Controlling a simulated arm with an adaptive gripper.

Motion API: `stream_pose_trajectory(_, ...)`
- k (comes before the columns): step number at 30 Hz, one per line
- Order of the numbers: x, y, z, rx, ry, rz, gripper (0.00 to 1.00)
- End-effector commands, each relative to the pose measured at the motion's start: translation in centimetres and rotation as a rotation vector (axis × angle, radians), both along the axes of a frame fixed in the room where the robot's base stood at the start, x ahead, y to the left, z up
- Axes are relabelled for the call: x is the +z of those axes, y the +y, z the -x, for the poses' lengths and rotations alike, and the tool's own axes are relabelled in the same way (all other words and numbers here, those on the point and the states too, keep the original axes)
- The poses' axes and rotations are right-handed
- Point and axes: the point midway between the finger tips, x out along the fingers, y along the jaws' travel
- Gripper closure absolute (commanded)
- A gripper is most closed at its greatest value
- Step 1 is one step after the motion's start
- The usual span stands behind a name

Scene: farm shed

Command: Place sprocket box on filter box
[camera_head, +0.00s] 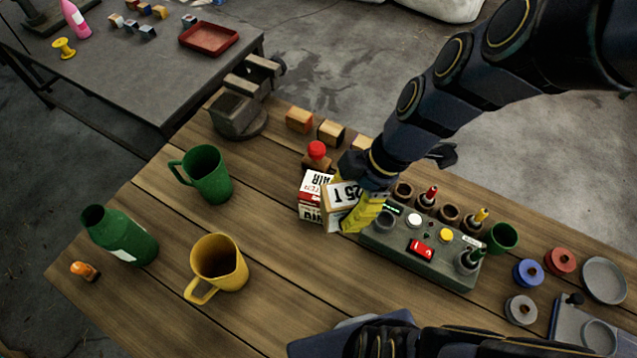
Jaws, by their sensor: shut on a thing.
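The sprocket box (342,194) is a small tan and white carton marked "25T". My gripper (350,207), with yellow fingers, is shut on it and holds it tilted. The filter box (311,193) is a red and white carton marked "AIR", standing on the wooden workbench. The sprocket box is at its right side in the picture and hides part of it. I cannot tell whether the two boxes touch or how high the sprocket box is above the bench.
A grey control panel (413,248) with knobs lies right of the boxes. A red-topped object (317,153) stands just behind the filter box. Bench between the mugs and filter box is clear.

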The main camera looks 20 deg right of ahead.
Motion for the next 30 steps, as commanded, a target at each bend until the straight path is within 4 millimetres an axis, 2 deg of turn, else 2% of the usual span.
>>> stream_pose_trajectory(5, 0.4, 0.3, 0.9, 0.068, 0.001, -0.002, 0.90)
stream_pose_trajectory(14, -0.4, 0.3, -0.9, 0.070, 0.002, -0.003, 0.90)
stream_pose_trajectory(20, -1.9, 0.3, -3.9, 0.068, 0.005, 0.001, 0.90)
stream_pose_trajectory(26, -3.6, 0.3, -7.8, 0.067, 0.003, 0.002, 0.90)
stream_pose_trajectory(30, -5.8, 0.3, -9.7, 0.065, 0.005, 0.002, 0.90)
